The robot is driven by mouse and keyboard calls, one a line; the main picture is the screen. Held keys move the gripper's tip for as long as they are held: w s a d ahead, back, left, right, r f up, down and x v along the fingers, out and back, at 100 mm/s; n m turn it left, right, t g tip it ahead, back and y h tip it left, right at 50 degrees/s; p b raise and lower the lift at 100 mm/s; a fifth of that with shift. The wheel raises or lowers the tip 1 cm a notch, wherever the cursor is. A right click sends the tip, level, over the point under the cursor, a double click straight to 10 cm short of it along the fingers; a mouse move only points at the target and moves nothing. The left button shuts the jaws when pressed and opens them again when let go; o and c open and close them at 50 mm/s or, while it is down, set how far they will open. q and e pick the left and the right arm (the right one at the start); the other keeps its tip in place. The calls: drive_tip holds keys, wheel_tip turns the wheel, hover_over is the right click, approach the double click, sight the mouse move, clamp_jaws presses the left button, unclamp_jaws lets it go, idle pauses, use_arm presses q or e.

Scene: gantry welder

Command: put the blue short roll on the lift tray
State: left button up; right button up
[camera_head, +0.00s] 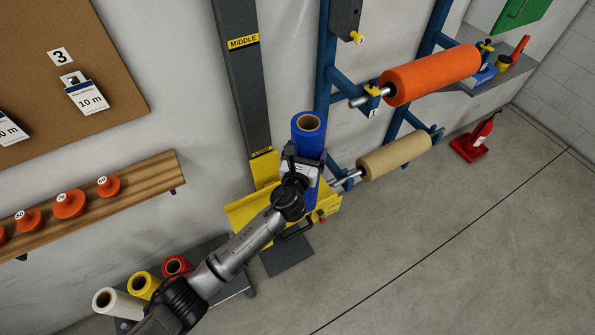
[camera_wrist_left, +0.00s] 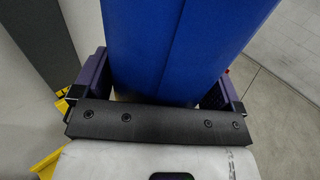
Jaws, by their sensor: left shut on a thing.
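The blue short roll (camera_head: 309,138) stands upright in the head view, its open brown core facing up. My left gripper (camera_head: 300,166) is shut on it, and the roll (camera_wrist_left: 175,45) fills the space between the fingers in the left wrist view. The yellow lift tray (camera_head: 240,213) is behind and below the gripper, at the foot of the dark lift mast. My gripper and wrist hide part of the tray and part of the roll. I cannot tell whether the roll touches the tray. My right gripper is not in view.
The dark lift mast (camera_head: 242,85) rises behind the tray. A blue rack carries an orange roll (camera_head: 432,75) and a tan roll (camera_head: 394,156) to the right. White, yellow and red rolls (camera_head: 145,284) stand at lower left.

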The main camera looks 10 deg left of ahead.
use_arm(q)
drive_tip(key=w+a+f+b, duration=0.3)
drive_tip(key=a+f+b, duration=0.1)
drive_tip(key=a+f, duration=0.5)
drive_tip(key=shift+a+f+b, duration=0.2)
drive_tip(key=shift+a+b, duration=0.1)
drive_tip(key=shift+w+f, duration=0.1)
idle(0.5)
drive_tip(key=o, duration=1.4)
drive_tip(key=shift+f, duration=0.35)
drive_tip(key=shift+o, duration=0.8)
drive_tip(key=shift+a, duration=0.1)
drive_tip(key=s+a+p, duration=0.1)
drive_tip(key=s+p, duration=0.1)
drive_tip(key=s, duration=1)
drive_tip(key=shift+r, duration=0.15)
